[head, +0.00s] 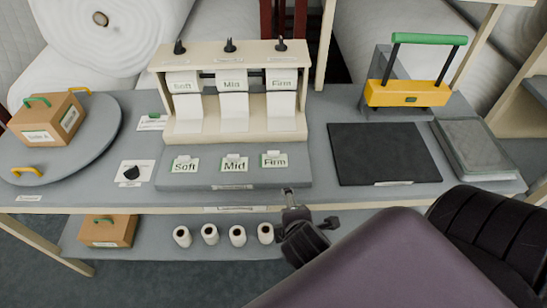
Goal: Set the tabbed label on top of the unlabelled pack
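Three small tabbed labels stand on a grey front board: Soft (184,165), Mid (234,164) and Firm (273,160). A brown pack (48,119) with a green handle sits on the round grey turntable (95,140) at left; white patches show on two of its faces. Another brown pack (108,231) is on the lower shelf, also with a white patch. I cannot tell which pack is the unlabelled one. My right gripper (306,214) is at the table's front edge, just below the Firm label and apart from it; its finger opening is unclear. My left gripper is out of view.
A cream dispenser (235,132) with Soft, Mid and Firm strips stands behind the labels. Right of it are a black mat (384,154), a yellow green-handled tool (408,94) and a grey pad (475,147). Several small white rolls (210,234) stand on the lower shelf.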

